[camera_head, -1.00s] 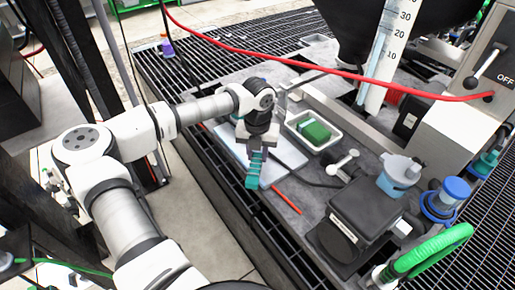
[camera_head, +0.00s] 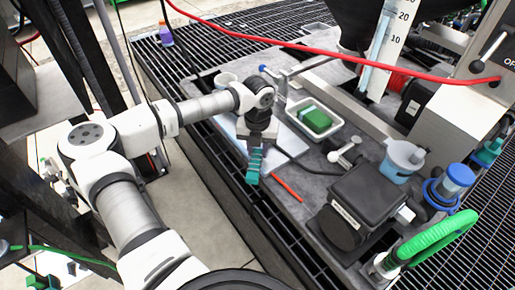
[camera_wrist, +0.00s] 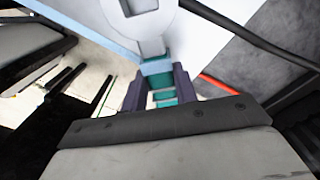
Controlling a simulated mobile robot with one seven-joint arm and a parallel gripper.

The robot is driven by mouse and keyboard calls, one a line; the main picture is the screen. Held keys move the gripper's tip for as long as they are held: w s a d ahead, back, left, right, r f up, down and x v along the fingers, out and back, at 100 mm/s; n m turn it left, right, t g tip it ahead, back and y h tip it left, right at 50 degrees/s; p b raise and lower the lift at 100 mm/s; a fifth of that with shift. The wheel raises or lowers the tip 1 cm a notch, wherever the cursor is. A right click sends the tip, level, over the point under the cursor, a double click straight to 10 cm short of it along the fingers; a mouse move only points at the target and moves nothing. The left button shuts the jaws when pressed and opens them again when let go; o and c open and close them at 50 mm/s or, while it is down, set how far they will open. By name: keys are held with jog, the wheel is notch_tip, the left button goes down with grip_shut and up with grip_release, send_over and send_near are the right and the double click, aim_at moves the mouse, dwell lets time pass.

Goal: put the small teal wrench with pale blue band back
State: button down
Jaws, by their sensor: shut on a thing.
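My gripper (camera_head: 257,143) is shut on the teal wrench (camera_head: 254,166), whose teal part sticks out below the jaws in the head view. In the wrist view the wrench (camera_wrist: 157,68) sits between the dark fingers of my gripper (camera_wrist: 159,90), with a grey shank and a pale ring-shaped end reaching up to the top edge. A white and pale blue flat pad (camera_head: 229,131) lies behind and beside the gripper; I cannot tell whether the wrench touches anything below.
A red stick (camera_head: 287,188) lies right of the wrench. A red hose (camera_head: 330,52) crosses above. Black grating (camera_head: 235,190) edges the bench.

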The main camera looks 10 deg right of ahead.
aim_at(258, 151)
jog(key=shift+f+b, duration=0.4)
jog(key=shift+f, duration=0.05)
jog(key=c, duration=1)
grip_release()
notch_tip(258, 151, up, 14)
jog(key=shift+f+b, duration=0.1)
jog(key=shift+b, duration=0.4)
